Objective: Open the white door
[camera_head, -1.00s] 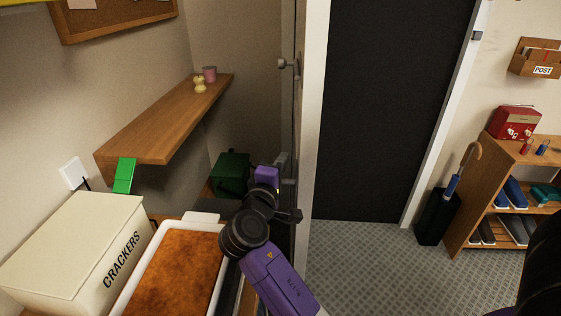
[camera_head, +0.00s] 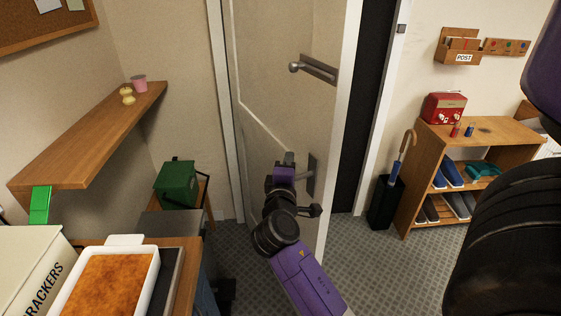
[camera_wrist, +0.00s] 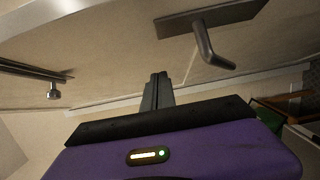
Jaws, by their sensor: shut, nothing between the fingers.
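The white door (camera_head: 275,110) stands ajar in the head view, its free edge swung toward me over part of the dark doorway. My gripper (camera_head: 289,158) is shut and empty, just left of the lever, in front of the door face. In the wrist view the closed fingertips (camera_wrist: 158,78) point at the pale face (camera_wrist: 115,45), with the lever (camera_wrist: 208,42) to their upper right. I cannot tell whether they touch the door.
A shelf (camera_head: 95,130), green box (camera_head: 177,184) and counter with a cake dish (camera_head: 150,270) and cracker box (camera_head: 30,270) lie left. A shoe rack (camera_head: 415,185) and umbrella stand (camera_head: 384,203) stand right of the doorway. Patterned floor (camera_head: 365,265) is clear before the door.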

